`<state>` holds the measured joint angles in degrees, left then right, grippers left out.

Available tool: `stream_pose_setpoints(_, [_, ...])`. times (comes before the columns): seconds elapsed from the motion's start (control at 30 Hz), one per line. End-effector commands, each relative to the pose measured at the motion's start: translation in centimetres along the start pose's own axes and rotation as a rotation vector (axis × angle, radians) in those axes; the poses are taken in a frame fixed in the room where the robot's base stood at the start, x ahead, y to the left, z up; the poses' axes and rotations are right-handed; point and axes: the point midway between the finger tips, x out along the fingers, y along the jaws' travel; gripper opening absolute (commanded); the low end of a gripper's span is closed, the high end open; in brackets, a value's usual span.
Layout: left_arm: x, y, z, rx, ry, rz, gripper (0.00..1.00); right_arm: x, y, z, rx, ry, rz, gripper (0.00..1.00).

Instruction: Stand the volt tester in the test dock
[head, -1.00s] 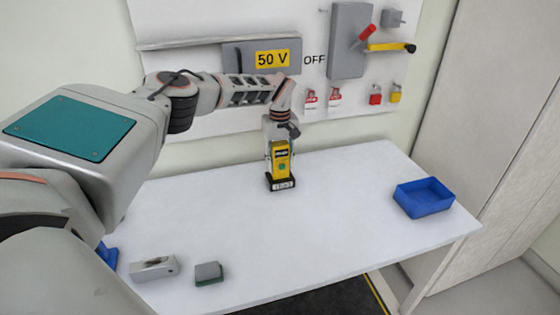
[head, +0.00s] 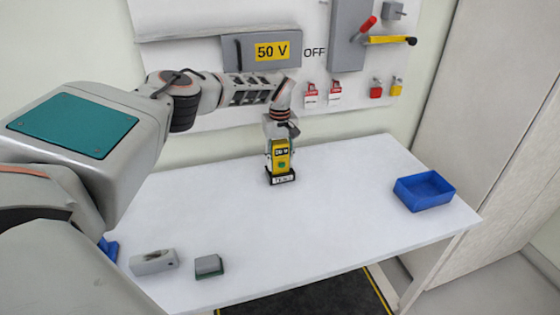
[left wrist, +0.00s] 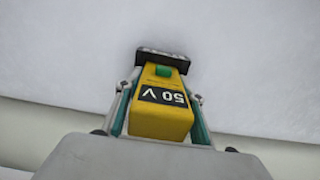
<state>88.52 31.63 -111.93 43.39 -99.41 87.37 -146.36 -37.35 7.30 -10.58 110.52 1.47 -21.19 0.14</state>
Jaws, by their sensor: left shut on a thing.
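The yellow volt tester (head: 280,158) stands upright at the back middle of the white table, with its lower end at the black test dock (head: 280,178). Its dark display reads 50 V in the left wrist view (left wrist: 162,118), where a green button shows beyond the display. My left gripper (head: 279,147) is shut on the tester from above, with a finger along each side. In the left wrist view the tester's far end meets the dark dock (left wrist: 162,58). I cannot tell how deep it sits in the dock. My right gripper is not in view.
A blue tray (head: 424,190) stands at the table's right. A grey block (head: 154,262) and a smaller grey-green block (head: 209,266) lie at the front left. Behind is a panel with a 50 V sign (head: 271,51), a red-and-yellow lever switch and hanging tags. The table's middle is clear.

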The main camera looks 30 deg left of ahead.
Motion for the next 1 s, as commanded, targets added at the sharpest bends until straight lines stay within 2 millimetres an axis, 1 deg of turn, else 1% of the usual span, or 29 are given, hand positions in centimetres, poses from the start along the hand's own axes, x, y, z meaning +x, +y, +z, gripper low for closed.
stream_pose_setpoints(0.03, [0.0, 0.0, 0.0, 0.0, 0.0, 0.0, 0.46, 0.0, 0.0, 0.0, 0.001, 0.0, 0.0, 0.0])
stream_pose_setpoints(0.07, [0.0, 0.0, 0.0, 0.0, 0.0, 0.0, 0.54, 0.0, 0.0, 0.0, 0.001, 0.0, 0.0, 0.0])
stream_pose_setpoints(0.1, [0.0, 0.0, 0.0, 0.0, 0.0, 0.0, 0.58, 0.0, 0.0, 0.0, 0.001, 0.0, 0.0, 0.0])
stream_pose_setpoints(0.4, [0.0, 0.0, 0.0, 0.0, 0.0, 0.0, 0.58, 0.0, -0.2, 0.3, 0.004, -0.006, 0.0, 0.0])
stream_pose_setpoints(0.53, [-0.7, 0.0, -0.1, 0.0, 0.001, 0.001, 0.58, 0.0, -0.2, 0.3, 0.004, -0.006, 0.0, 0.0])
stream_pose_setpoints(0.67, [-2.7, 0.0, -0.1, 0.0, 0.002, 0.002, 0.58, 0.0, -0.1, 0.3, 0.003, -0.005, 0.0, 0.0])
stream_pose_setpoints(0.9, [-7.7, 0.1, -0.1, 0.0, 0.003, 0.003, 0.58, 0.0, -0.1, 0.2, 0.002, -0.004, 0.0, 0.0])
stream_pose_setpoints(1.0, [-9.4, 0.1, -0.1, 0.001, 0.002, 0.002, 0.58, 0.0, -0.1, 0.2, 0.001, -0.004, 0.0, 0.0])
